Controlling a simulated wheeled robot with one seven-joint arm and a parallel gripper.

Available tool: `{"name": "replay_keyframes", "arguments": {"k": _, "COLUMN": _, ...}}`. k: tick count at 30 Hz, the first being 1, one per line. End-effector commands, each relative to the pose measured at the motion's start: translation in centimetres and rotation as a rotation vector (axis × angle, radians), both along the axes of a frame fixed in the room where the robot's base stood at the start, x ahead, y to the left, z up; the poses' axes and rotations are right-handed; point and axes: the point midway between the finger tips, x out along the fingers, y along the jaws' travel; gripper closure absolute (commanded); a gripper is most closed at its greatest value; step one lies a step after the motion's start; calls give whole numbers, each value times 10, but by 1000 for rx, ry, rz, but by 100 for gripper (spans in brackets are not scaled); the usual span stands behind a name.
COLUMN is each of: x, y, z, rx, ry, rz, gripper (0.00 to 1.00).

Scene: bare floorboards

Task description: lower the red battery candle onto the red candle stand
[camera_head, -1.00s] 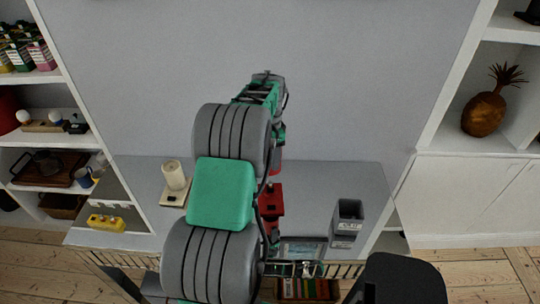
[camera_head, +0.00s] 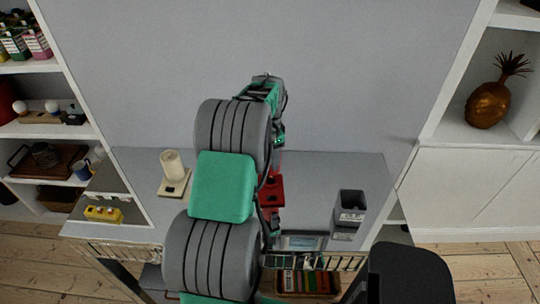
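The red candle stand (camera_head: 271,190) is on the grey table, just right of my arm's green cover, which hides its left part. A narrow strip of the red battery candle (camera_head: 277,163) shows directly below my gripper (camera_head: 278,146), at the stand's far side. The candle looks upright and held in my gripper. My arm hides the fingers and much of the candle. I cannot tell whether the candle's base touches the stand.
A cream candle (camera_head: 172,164) on a beige stand (camera_head: 174,188) is left of my arm. A dark grey holder (camera_head: 349,212) stands at the right. A framed item (camera_head: 303,242) lies near the front edge. The table between stand and holder is clear.

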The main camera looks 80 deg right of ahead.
Motion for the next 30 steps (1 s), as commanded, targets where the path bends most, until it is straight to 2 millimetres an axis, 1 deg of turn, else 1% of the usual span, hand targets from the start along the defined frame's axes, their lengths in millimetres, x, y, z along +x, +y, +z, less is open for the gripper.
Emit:
{"name": "replay_keyframes", "arguments": {"k": 17, "x": 0, "y": 0, "z": 0, "rx": -1, "ry": 0, "rz": 0, "gripper": 86}}
{"name": "replay_keyframes", "arguments": {"k": 20, "x": 0, "y": 0, "z": -4, "rx": 0, "ry": 0, "rz": 0, "gripper": 86}}
{"name": "replay_keyframes", "arguments": {"k": 30, "x": 0, "y": 0, "z": -28, "rx": -1, "ry": -1, "rz": 0, "gripper": 86}}
